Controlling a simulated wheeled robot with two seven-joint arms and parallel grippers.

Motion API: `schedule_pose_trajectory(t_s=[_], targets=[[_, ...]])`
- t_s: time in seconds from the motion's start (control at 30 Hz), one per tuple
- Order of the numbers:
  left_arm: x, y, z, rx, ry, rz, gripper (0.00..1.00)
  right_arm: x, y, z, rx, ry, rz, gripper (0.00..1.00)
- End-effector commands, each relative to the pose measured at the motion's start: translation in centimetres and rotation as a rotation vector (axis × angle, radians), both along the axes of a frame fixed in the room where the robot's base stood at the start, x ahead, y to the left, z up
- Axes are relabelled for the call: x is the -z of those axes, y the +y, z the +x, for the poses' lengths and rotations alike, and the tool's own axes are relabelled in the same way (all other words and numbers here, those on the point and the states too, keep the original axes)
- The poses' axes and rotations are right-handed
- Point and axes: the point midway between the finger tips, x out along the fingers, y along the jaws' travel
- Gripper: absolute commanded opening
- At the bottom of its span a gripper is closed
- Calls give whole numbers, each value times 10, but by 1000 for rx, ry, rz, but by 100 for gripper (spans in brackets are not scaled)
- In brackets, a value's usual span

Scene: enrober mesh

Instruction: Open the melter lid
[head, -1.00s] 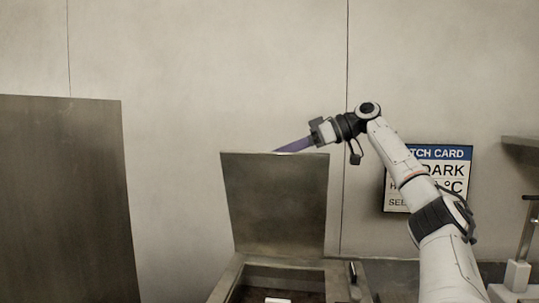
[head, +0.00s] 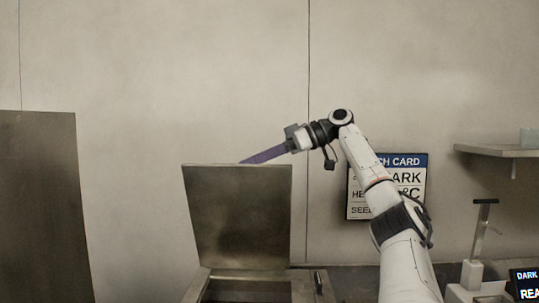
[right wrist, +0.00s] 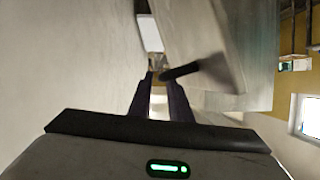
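The melter lid (head: 240,215) is a grey metal plate standing upright at the back of the melter (head: 245,291), whose top is open. My right gripper (head: 240,162) comes in from the right. Its purple fingers pass behind the lid's top edge, hiding the tips in the head view. In the right wrist view the fingers (right wrist: 160,80) show a narrow gap, and a dark lid handle (right wrist: 195,71) reaches from the lid's outer face (right wrist: 225,45) to the fingertips. Whether they hold it I cannot tell. My left gripper is not in view.
A tall dark metal panel (head: 45,205) stands at the left. A batch card (head: 407,190) hangs on the wall behind my right arm. A wall shelf (head: 495,151), a stand with a lever (head: 481,235) and a display (head: 525,284) are at the right.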

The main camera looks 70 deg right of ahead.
Motion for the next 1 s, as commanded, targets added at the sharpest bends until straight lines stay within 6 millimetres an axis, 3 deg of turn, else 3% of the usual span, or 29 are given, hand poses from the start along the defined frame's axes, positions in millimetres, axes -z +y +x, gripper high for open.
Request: schedule_pose_trajectory(t_s=[0.1,0.57,1.0], targets=[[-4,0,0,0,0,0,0,-8,-7,-17,-1,1,3,18],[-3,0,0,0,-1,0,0,-21,-21,-53,2,8,2,18],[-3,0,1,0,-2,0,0,-26,-22,-60,-2,3,0,18]])
